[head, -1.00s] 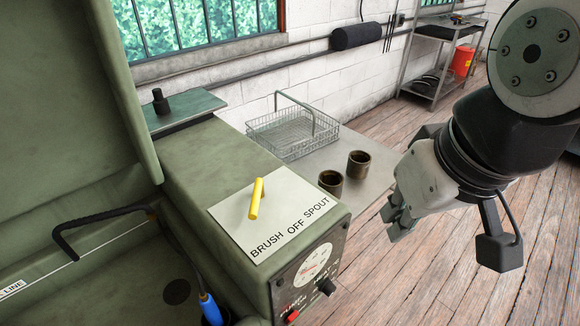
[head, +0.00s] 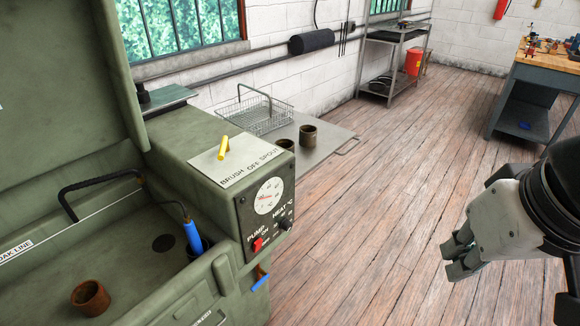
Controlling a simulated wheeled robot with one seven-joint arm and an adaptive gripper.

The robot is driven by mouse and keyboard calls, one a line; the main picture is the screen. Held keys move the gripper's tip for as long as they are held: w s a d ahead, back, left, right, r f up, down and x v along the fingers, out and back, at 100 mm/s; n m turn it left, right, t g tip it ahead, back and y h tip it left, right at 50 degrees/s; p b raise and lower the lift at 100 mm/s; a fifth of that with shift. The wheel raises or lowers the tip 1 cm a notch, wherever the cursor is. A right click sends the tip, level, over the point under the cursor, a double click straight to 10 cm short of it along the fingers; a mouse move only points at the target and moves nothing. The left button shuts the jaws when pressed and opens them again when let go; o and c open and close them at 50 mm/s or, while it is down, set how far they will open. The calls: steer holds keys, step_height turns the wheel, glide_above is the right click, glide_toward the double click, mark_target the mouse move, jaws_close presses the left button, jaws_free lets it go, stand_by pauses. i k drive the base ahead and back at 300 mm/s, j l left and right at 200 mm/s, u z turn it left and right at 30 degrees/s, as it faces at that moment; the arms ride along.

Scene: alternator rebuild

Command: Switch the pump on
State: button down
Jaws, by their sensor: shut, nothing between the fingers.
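The green parts washer carries a control panel (head: 268,212) on its front right. The panel has a round dial, a red switch (head: 258,244) beside the words PUMP and ON, and a black HEAT knob (head: 285,223). The red switch's exact position is too small to tell. My gripper (head: 450,258) is at the right, above the wooden floor in the picture, well to the right of the panel. Its fingers are together and it holds nothing.
A rusty ring (head: 90,298) lies in the washer basin. A blue-handled brush (head: 193,238) stands at the basin's right. A yellow lever (head: 223,147) sits on the BRUSH OFF SPOUT plate. A side shelf (head: 318,162) holds a wire basket (head: 262,116) and two cups. Floor lies between panel and gripper.

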mark_target(256, 245)
steer(key=k, duration=0.85)
steer(key=z, duration=0.05)
